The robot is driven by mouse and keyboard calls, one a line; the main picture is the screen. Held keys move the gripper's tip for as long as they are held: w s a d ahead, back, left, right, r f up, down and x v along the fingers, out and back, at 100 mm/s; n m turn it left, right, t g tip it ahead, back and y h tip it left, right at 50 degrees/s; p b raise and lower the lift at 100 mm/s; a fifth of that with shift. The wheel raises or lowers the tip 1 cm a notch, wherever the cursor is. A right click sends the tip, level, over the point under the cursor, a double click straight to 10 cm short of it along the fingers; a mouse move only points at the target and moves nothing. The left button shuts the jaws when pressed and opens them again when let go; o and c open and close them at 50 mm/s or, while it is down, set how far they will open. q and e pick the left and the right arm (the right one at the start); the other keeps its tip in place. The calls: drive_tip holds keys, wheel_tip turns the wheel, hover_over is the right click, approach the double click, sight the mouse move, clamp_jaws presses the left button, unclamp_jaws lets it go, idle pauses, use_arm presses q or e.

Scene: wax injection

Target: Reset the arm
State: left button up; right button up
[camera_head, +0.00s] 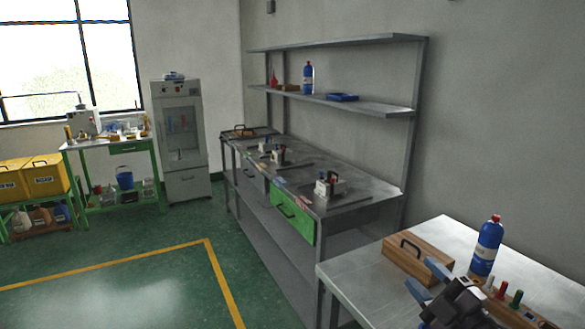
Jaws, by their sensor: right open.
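My right gripper (432,283) shows at the lower right, over the near metal table (350,262). Its two blue fingertips are apart and nothing shows between them. The fingertips are close to a wooden box with a black handle (411,257); I cannot tell whether they touch it. The dark gripper body covers part of the table behind it. My left gripper is out of view.
A blue bottle with a red cap (487,246) stands beside the wooden box. A wooden rack (513,310) with coloured handles lies at the right edge. A long workbench (365,203) with a green drawer stands beyond, under shelves (345,101). Green floor (120,285) is open at left.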

drive_tip(key=s+d+f+m+g+h, duration=0.3)
drive_tip(key=s+f+m+h, duration=0.3)
drive_tip(key=f+m, duration=0.1)
drive_tip(key=s+d+f+m+g+h, duration=0.3)
drive_tip(key=s+d+f+m+h, duration=0.1)
drive_tip(key=s+f+m+h, duration=0.3)
drive_tip(key=s+a+f+m+g+y, duration=0.1)
drive_tip(key=s+a+f+m+g, duration=0.2)
drive_tip(key=s, duration=0.4)
drive_tip(key=s+f+m+g+y, duration=0.1)
drive_tip(key=s+f+g+y, duration=0.1)
drive_tip(key=s+f+g, duration=0.35)
use_arm(q)
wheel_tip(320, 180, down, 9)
drive_tip(key=b, duration=0.9)
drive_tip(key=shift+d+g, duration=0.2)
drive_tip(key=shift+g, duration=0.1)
use_arm(e)
drive_tip(key=w+f+t, duration=0.2)
drive_tip(key=f+t, duration=0.1)
drive_tip(key=f, duration=0.6)
drive_tip(key=w+f+n+t, duration=0.1)
drive_tip(key=f+t, duration=0.3)
drive_tip(key=f, duration=0.5)
drive_tip(key=shift+w+a+f+y, duration=0.15)
drive_tip(key=shift+w+a+y, duration=0.25)
drive_tip(key=shift+w, duration=0.3)
